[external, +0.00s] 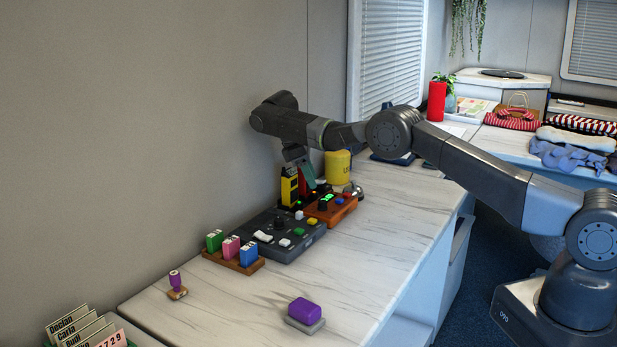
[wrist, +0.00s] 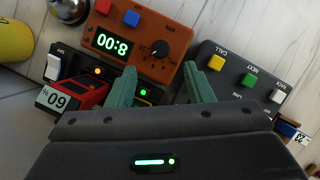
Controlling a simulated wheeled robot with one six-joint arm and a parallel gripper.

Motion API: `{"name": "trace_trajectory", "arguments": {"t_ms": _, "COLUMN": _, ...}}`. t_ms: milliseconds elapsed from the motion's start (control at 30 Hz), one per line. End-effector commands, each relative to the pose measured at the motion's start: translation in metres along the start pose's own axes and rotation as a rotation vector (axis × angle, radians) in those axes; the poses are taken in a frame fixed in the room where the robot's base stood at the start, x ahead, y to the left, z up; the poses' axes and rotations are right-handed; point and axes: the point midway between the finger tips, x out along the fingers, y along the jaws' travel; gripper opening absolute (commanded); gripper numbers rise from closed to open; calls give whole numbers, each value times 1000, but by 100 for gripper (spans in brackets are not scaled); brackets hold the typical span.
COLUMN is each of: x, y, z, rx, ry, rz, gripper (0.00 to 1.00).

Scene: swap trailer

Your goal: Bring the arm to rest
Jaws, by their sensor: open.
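My gripper (external: 307,174) hangs from the bent arm above the back of the worktop, near the wall. In the wrist view its two green fingers (wrist: 166,80) are spread apart with nothing between them. They point toward an orange timer box (wrist: 145,38) with a lit display, a black knob, and red and blue buttons. The same orange box (external: 330,210) shows in the external view, below and right of the fingers. A yellow handset (external: 289,188) stands close to the fingers on the left, with a red handset (external: 303,184) partly hidden beside it.
A dark button console (external: 282,243) lies left of the orange box. A wooden rack (external: 228,261) with coloured blocks, a small purple stamp (external: 176,286) and a purple block (external: 305,309) stand nearer. A yellow can (external: 338,167) is right of the gripper. The worktop's right-hand strip is clear.

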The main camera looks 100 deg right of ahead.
Motion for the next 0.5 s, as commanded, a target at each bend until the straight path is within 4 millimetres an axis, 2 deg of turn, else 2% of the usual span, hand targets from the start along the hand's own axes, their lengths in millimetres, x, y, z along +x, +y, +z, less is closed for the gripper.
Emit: {"name": "trace_trajectory", "arguments": {"t_ms": 500, "x": 6, "y": 0, "z": 0, "rx": 0, "ry": -1, "rz": 0, "gripper": 47}}
